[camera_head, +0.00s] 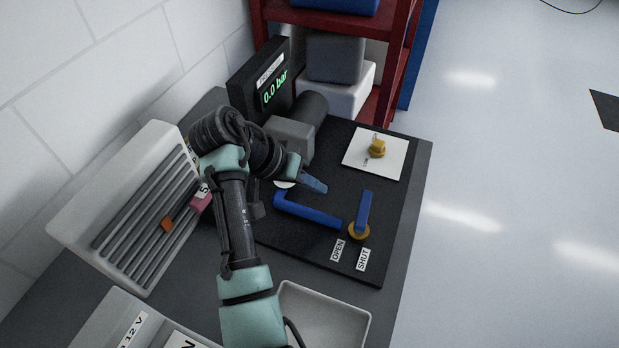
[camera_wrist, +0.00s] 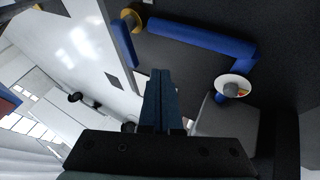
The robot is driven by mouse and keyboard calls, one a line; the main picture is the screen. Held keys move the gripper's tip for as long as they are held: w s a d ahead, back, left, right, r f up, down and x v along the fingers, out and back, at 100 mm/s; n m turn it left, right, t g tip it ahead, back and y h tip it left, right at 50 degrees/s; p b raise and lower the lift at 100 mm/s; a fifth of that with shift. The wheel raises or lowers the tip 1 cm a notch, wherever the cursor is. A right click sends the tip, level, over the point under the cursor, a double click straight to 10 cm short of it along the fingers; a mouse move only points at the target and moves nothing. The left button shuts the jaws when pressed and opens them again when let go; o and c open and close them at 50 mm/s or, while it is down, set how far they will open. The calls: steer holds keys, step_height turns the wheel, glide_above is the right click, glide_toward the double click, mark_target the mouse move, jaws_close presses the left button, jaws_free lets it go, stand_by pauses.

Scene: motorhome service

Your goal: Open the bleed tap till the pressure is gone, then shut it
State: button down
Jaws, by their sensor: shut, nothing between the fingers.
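The bleed tap has a blue lever (camera_head: 366,207) on a brass-coloured base (camera_head: 359,232), at the end of a blue pipe (camera_head: 305,209). The lever points to the back, at an angle across the pipe, away from the OPEN label (camera_head: 337,250) and SHUT label (camera_head: 362,260). The pressure display (camera_head: 274,89) reads 0.0 bar. My gripper (camera_head: 321,187) is shut and empty, above the board to the left of the lever and apart from it. In the wrist view the fingers (camera_wrist: 160,95) are together, with the lever (camera_wrist: 124,44) and pipe (camera_wrist: 200,38) beyond.
A grey slotted unit (camera_head: 110,205) stands left, an empty tray (camera_head: 345,310) in front. A red rack (camera_head: 397,75) rises behind. Floor lies clear to the right.

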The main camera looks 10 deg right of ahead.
steer(key=x, duration=0.5)
steer(key=shift+s+d+r+p, duration=0.15)
steer(key=shift+d+p, duration=0.1)
steer(key=shift+p, duration=0.15)
steer(key=shift+s+d+p, duration=0.25)
steer(key=shift+d, duration=0.25)
steer(key=shift+s+d+p, duration=0.25)
steer(key=shift+s+d, duration=0.05)
steer(key=shift+d, duration=0.2)
steer(key=shift+s+d, duration=0.25)
steer(key=shift+d, duration=0.2)
steer(key=shift+s+d+p, duration=0.2)
steer(key=shift+d+p, duration=0.2)
steer(key=shift+d, duration=0.2)
